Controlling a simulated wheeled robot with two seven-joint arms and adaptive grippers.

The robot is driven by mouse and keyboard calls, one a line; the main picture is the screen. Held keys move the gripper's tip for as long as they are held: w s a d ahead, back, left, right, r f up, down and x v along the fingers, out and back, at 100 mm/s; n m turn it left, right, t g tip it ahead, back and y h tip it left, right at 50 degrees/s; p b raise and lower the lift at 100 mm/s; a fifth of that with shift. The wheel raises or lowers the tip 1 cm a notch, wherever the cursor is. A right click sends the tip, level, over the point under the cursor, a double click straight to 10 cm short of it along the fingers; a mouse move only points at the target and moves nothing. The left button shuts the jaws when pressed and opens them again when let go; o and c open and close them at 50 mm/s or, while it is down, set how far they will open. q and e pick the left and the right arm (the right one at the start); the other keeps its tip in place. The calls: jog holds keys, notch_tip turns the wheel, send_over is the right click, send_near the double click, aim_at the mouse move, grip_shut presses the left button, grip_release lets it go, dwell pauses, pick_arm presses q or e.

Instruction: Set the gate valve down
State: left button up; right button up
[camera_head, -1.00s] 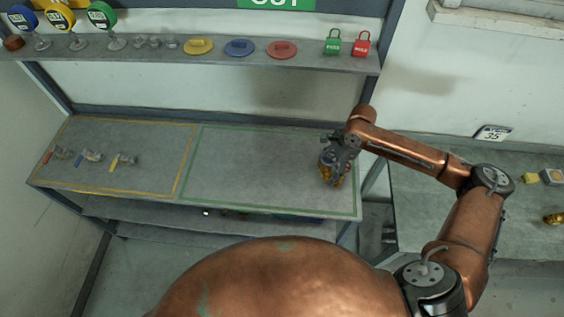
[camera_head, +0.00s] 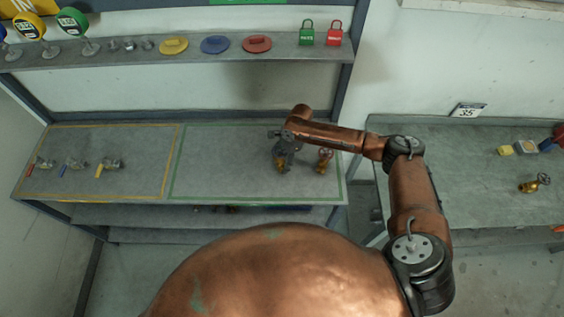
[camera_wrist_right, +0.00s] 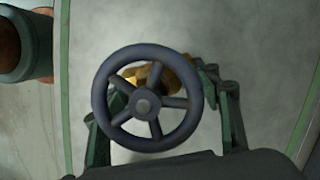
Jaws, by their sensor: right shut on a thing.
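My right gripper (camera_head: 281,153) is over the right part of the green-outlined bench area (camera_head: 215,170). It is shut on a gate valve (camera_head: 282,168); the brass body shows below the fingers. In the right wrist view the valve's dark blue-grey handwheel (camera_wrist_right: 147,104) faces the camera, with brass behind it. I cannot tell whether the valve touches the bench. My left gripper is out of view.
A second brass valve with a reddish wheel (camera_head: 324,160) stands just right of my gripper. Another brass valve (camera_head: 535,184) lies on the right table (camera_head: 460,185). Several small ball valves (camera_head: 75,164) lie in the yellow-outlined area. The green area's left half is clear.

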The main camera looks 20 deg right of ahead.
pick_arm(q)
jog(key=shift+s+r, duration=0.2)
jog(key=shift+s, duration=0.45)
pick_arm(e)
jog(key=shift+f, duration=0.75)
jog(key=o, duration=1.8)
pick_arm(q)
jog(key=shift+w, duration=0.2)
pick_arm(e)
jog(key=shift+o, duration=0.2)
jog(key=shift+d+r, duration=0.15)
jog(key=shift+r, duration=0.15)
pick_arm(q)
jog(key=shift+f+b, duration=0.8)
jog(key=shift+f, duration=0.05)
pick_arm(e)
jog(key=v, duration=1.1)
jog(key=shift+r, duration=0.2)
